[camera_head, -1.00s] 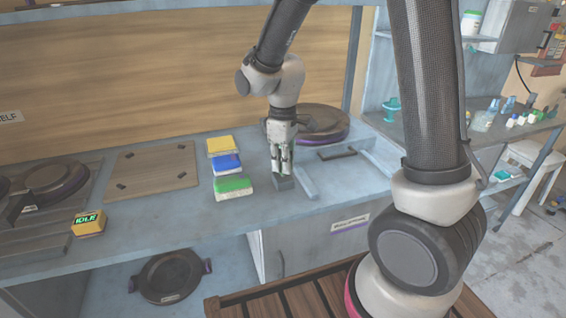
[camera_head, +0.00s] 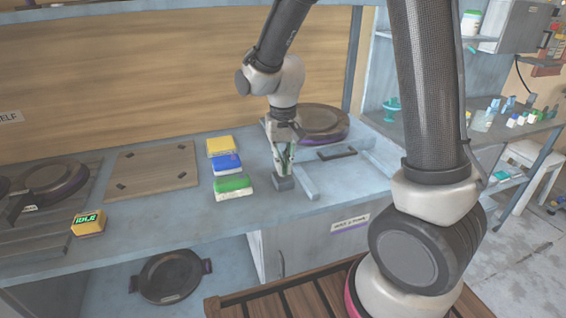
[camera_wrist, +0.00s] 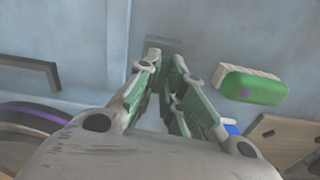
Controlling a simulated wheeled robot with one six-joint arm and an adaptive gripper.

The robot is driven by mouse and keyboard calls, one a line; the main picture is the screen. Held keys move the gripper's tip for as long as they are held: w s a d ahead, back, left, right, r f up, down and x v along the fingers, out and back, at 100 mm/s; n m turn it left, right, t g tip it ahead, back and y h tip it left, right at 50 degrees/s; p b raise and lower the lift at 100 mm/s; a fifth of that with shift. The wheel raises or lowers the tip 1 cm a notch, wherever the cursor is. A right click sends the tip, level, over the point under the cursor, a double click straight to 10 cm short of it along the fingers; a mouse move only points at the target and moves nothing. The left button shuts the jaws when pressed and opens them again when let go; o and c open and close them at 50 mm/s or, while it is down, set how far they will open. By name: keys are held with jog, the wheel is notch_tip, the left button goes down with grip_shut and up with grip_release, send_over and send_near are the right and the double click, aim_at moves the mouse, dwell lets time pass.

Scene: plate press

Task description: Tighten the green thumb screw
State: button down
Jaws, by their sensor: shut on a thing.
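My gripper (camera_head: 283,172) points down at the worktop, its fingertips at the top of a small grey block (camera_head: 284,184). In the wrist view the two fingers (camera_wrist: 164,72) run away from the camera and come close together at their tips. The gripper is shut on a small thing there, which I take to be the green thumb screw. The fingertips hide it, and I cannot tell its green from the green on the inner sides of the fingers. The grey block stands on the worktop, right of a green and white block.
The green block (camera_head: 232,183), a blue block (camera_head: 227,164) and a yellow block (camera_head: 220,147) lie left of my gripper. A grey bar (camera_head: 306,181) lies close on the right. A round dark plate (camera_head: 318,118) stands behind. A yellow box (camera_head: 88,223) reads IDLE.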

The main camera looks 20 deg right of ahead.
jog(key=m, duration=0.4)
jog(key=shift+m, duration=0.3)
jog(key=m, duration=0.3)
jog(key=shift+m, duration=0.4)
jog(key=m, duration=0.4)
jog(key=shift+m, duration=2.2)
jog(key=c, duration=1.5)
grip_release()
jog(key=shift+c, duration=0.2)
notch_tip(320, 180, up, 12)
